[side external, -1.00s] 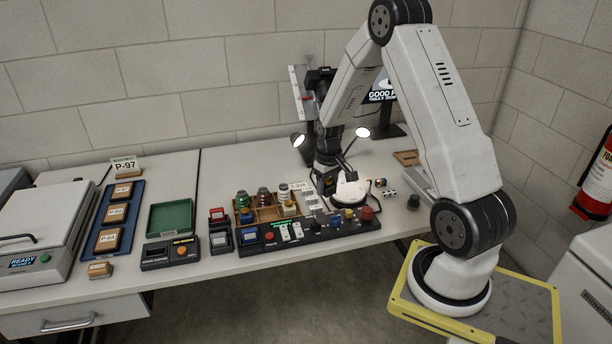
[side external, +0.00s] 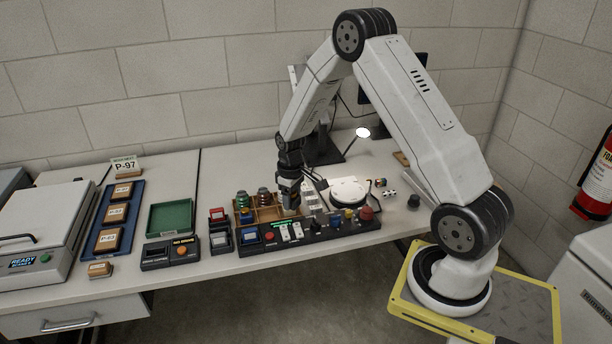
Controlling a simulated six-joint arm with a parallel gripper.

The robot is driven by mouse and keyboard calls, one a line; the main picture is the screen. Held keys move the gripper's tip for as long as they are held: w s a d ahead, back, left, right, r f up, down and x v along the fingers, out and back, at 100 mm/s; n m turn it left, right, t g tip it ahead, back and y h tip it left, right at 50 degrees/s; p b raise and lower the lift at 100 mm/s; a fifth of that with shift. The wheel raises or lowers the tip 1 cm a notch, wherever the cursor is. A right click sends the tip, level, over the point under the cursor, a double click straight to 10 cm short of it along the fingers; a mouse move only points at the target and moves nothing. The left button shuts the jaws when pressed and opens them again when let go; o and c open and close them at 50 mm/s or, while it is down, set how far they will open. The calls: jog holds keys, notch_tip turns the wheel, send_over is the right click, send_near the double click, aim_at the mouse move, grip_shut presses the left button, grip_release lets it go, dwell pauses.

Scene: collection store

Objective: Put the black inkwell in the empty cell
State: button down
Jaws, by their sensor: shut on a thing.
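The wooden compartment tray (side external: 268,213) stands mid-table, with bare wood showing in its front middle part. A green jar (side external: 242,199) and a dark reddish jar (side external: 264,196) stand in its back row, and a small dark-blue one (side external: 246,215) at its front left. My gripper (side external: 289,208) points down over the tray's right end and hides the cells there. It is shut on a small dark thing, apparently the black inkwell, mostly hidden between the fingers. I cannot tell whether this touches the tray.
A black control panel (side external: 318,230) with coloured knobs and buttons runs close in front of the tray. A round white plate (side external: 348,191) and a lit lamp (side external: 362,132) are to the right.

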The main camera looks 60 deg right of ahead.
jog(key=w+d+f, duration=0.3)
jog(key=w, duration=0.4)
send_over(268, 217)
jog(key=s, duration=0.2)
jog(key=f, duration=0.4)
jog(key=shift+w+a+f, duration=0.2)
jog(key=shift+a+f, duration=0.05)
jog(key=shift+a, duration=0.05)
jog(key=shift+w+d+f, duration=0.2)
jog(key=shift+w+f, duration=0.35)
jog(key=shift+f, duration=0.1)
jog(key=shift+w+f, duration=0.15)
jog(key=shift+f, duration=1.6)
jog(key=shift+f, duration=0.1)
jog(key=shift+c, duration=1.8)
grip_release()
